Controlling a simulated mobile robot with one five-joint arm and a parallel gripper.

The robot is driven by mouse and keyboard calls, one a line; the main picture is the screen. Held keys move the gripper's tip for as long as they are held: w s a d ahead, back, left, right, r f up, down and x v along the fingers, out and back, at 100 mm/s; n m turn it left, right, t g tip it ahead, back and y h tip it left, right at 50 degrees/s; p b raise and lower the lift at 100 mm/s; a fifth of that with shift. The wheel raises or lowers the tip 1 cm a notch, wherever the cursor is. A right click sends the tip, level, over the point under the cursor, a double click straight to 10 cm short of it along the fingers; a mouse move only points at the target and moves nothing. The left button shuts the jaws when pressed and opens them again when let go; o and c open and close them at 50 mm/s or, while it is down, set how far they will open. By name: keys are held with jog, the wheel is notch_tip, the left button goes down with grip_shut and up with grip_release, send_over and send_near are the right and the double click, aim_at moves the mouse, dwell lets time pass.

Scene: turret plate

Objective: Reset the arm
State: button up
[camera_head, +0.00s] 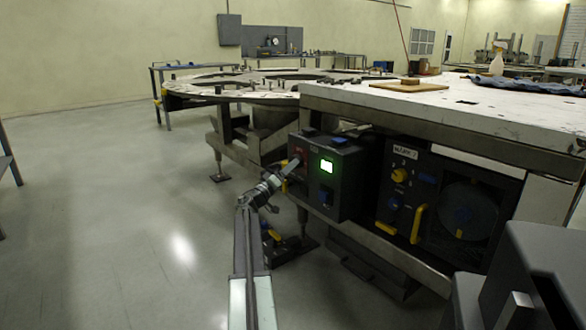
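My arm reaches up from the bottom centre of the head view. My gripper (294,163) is at the left part of a dark control box (341,183) under the table edge. The gripper's tip is close to a red part on the box; I cannot tell whether they touch. The fingers are too small to tell whether they are open or shut.
A white-topped workbench (480,112) stands right, with a dark panel (399,176) bearing yellow knobs and handles. The round turret plate (240,95) is behind left. A dark block (535,265) fills the lower right. The floor (110,220) at left is clear.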

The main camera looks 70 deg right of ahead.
jog(key=v, duration=0.4)
jog(key=shift+b, duration=0.35)
